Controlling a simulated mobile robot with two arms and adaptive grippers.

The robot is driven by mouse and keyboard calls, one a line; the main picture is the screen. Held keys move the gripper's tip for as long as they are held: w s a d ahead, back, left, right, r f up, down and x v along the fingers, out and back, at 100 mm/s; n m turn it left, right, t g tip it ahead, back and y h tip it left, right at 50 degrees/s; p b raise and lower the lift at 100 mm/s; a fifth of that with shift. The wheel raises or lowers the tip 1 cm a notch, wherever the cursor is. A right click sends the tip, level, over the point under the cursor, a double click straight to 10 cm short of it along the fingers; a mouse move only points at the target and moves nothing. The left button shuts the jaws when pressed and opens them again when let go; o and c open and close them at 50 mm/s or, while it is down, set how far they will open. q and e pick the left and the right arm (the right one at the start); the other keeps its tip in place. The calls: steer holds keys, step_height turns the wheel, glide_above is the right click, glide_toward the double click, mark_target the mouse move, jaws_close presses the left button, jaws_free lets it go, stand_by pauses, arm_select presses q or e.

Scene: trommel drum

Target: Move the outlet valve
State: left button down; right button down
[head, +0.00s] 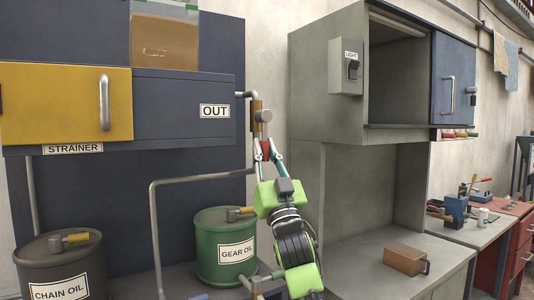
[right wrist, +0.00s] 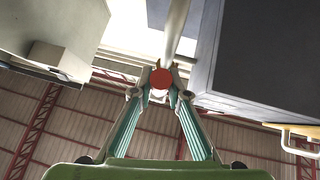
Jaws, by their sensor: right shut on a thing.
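The outlet valve (head: 256,112) is a brass-coloured body with a grey hub on the pipe beside the OUT label (head: 214,111). Its lever hangs down from the hub and ends in a red grip (head: 265,149). My right gripper (head: 267,153) reaches up from below and is shut on this red grip. In the right wrist view the round red end (right wrist: 161,78) sits between the two fingertips of my right gripper (right wrist: 160,88). The fingers hide part of the lever. My left gripper is in neither view.
The blue cabinet with a yellow STRAINER door (head: 66,104) stands left. A grey pipe (head: 200,178) bends below the valve. A green GEAR OIL drum (head: 222,250) and a dark CHAIN OIL drum (head: 62,268) stand below. A grey cabinet (head: 345,120) stands right of my arm.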

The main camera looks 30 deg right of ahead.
steer(key=shift+r+h, duration=0.15)
steer(key=shift+h, duration=0.15)
steer(key=c, duration=1.9)
jaws_free()
steer(key=shift+a, duration=0.15)
steer(key=shift+s+f, duration=0.1)
steer(key=shift+f, duration=0.2)
steer(key=v, duration=1.1)
steer(key=shift+s+f, duration=0.1)
steer(key=shift+s, duration=0.15)
steer(key=shift+f, duration=0.1)
